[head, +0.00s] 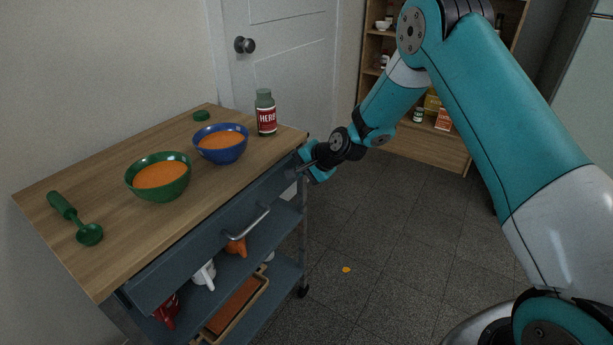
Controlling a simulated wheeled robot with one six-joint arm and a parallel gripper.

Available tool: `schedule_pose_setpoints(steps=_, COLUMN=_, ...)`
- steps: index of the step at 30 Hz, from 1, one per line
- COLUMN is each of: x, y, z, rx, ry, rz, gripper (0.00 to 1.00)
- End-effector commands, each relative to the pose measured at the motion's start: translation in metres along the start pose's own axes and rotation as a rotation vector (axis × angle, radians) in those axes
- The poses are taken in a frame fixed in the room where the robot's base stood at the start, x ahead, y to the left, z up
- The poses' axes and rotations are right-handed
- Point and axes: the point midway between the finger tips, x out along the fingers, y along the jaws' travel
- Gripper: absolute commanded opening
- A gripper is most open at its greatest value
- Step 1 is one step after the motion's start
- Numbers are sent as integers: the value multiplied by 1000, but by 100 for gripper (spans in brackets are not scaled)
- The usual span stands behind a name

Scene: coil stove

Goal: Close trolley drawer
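The trolley (110,255) stands at the left with a wooden top and blue-grey body. Its drawer (195,257) is under the top on the side facing me and sticks out a little past the top's edge. The drawer has a metal bar handle (248,224). My gripper (304,166) is at the drawer's far right end, close to the top's right corner and apart from the handle. Its fingers are small and partly hidden, so I cannot tell whether they touch the drawer or how far apart they are.
Lower shelves hold a white jug (204,275) and a tray (258,287). The floor (400,240) to the right is mostly clear.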

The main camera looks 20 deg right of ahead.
Motion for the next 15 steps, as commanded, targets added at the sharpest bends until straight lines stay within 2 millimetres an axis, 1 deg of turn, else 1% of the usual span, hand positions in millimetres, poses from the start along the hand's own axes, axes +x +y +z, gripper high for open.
schedule_pose_setpoints(steps=1, x=4, y=-4, z=3, rx=-3, ry=-1, rz=-1, gripper=0)
schedule_pose_setpoints(steps=6, x=13, y=-12, z=8, rx=-4, ry=-2, rz=-1, gripper=0)
schedule_pose_setpoints(steps=15, x=18, y=-17, z=12, rx=-8, ry=-6, rz=-5, gripper=0)
